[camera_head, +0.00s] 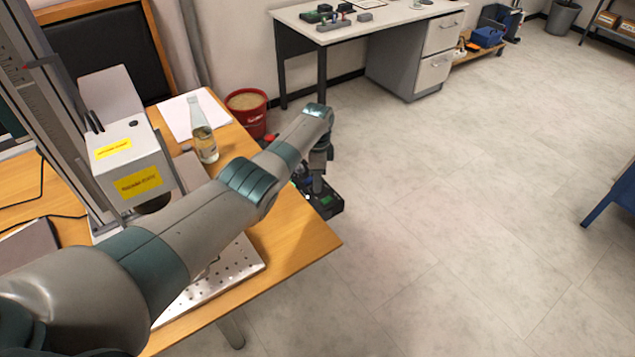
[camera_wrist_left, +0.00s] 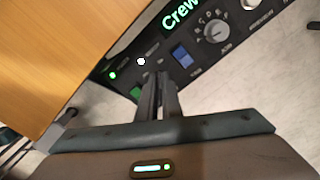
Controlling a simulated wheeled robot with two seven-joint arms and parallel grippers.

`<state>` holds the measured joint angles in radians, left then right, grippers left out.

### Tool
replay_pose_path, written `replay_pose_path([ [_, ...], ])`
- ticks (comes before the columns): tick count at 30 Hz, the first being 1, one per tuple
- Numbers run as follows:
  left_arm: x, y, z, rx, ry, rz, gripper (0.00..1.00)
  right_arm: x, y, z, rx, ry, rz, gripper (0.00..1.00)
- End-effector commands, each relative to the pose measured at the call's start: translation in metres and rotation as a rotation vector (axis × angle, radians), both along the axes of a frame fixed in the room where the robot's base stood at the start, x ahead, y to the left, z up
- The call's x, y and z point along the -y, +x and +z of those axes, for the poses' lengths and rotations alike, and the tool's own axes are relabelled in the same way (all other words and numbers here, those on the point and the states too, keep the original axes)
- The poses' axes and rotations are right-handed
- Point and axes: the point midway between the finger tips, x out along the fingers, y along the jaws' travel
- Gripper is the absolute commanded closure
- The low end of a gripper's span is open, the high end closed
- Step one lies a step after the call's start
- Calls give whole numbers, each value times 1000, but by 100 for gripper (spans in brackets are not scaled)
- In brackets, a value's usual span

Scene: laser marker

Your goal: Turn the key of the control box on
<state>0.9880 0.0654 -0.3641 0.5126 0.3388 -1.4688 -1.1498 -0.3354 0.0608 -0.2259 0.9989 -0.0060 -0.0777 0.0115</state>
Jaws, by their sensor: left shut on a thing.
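The control box (camera_head: 326,207) is black and sits beside the right edge of the wooden table, partly hidden by my left arm. My left gripper (camera_head: 317,188) points down at the box. In the left wrist view its fingers (camera_wrist_left: 160,82) are closed together against the panel, shut on the key. The key itself is hidden between the fingertips, so its angle cannot be told. My right gripper is out of view.
The wooden table (camera_head: 300,243) holds the laser marker (camera_head: 130,165), a perforated metal plate (camera_head: 245,262) and a bottle (camera_head: 203,135). A red bucket (camera_head: 252,122) stands behind the table. A white desk (camera_head: 385,22) is at the back.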

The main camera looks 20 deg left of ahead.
Motion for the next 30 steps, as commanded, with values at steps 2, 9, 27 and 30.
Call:
replay_pose_path([
  [2, 0, 1, 1, 3, -1, -52, 100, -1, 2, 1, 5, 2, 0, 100],
  [9, 0, 1, 1, 3, -1, -162, 100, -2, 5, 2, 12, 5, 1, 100],
  [27, 1, 1, 1, 3, -1, -197, 83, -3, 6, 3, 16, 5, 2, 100],
  [30, 1, 1, 1, 2, -1, -196, 76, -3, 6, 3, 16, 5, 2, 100],
])
